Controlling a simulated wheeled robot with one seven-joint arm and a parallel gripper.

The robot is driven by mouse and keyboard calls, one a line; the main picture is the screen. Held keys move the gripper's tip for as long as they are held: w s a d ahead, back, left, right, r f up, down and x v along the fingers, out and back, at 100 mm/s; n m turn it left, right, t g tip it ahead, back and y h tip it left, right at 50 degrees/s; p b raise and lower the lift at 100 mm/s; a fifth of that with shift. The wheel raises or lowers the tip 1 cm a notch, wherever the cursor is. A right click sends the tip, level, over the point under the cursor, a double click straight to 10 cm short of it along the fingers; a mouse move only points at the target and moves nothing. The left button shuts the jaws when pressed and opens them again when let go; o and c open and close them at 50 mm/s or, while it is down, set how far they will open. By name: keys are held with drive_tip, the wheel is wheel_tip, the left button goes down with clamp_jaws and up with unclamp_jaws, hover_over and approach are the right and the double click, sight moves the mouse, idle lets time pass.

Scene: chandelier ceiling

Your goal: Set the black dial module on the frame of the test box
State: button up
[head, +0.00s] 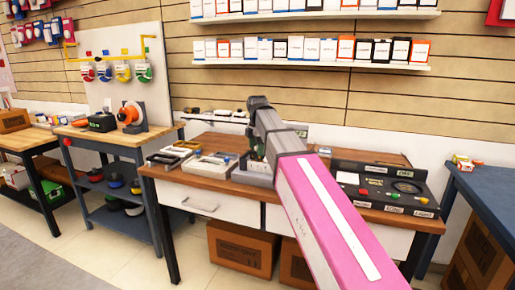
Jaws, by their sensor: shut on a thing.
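A black test box (385,190) with a raised back panel, light labels, small coloured parts and a round green-yellow ring (408,187) lies at the right of the wooden bench. My gripper (257,154) points down at the bench's middle, over a pale grey tray (254,178) and well left of the test box. It is shut on a small dark thing, which fits the black dial module but is mostly hidden by my gripper and arm. I cannot tell whether the held thing touches the tray.
Two more trays with parts, one (168,157) at the bench's left end and one (211,166) beside it, lie left of my gripper. The wooden bench top (330,198) has some bare room before the test box. A blue table (490,190) stands at the right.

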drive_tip(key=shift+f, duration=0.7)
idle(0.5)
drive_tip(key=o, duration=0.9)
drive_tip(key=shift+r, duration=0.15)
drive_tip(key=shift+r, duration=2.9)
